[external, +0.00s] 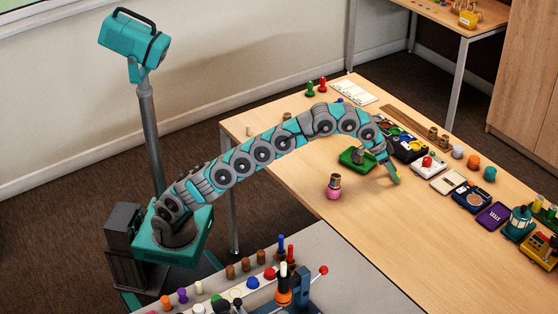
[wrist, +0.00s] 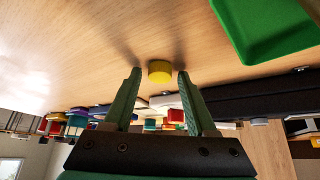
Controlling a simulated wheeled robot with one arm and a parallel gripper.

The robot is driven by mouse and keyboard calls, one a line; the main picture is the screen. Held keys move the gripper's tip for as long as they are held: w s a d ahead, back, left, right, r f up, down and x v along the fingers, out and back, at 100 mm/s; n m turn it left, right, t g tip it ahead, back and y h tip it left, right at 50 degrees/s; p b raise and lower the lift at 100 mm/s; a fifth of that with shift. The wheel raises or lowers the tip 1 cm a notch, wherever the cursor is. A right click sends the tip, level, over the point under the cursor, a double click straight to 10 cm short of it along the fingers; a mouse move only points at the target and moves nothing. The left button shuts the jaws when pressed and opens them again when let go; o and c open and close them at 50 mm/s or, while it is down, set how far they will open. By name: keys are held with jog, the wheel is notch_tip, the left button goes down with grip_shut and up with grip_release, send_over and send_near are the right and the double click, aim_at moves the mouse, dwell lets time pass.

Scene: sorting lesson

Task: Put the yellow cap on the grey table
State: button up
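The yellow cap (wrist: 160,72) is a short round piece on the wooden table (external: 350,232). In the wrist view it shows between the tips of my gripper (wrist: 159,76), with a gap on each side. My gripper is open, with its two green fingers spread around the cap. In the external view my gripper (external: 392,172) is low over the wooden table, with yellow showing at its tip. The grey table (external: 372,284) is at the front, nearer my base.
A row of boxes and toys, including a purple box (external: 493,216), lines the right side. Colored pegs stand on the grey table. The wooden table's front middle is clear.

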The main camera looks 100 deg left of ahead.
grip_shut()
dwell(0.3)
jog(key=shift+r, duration=0.1)
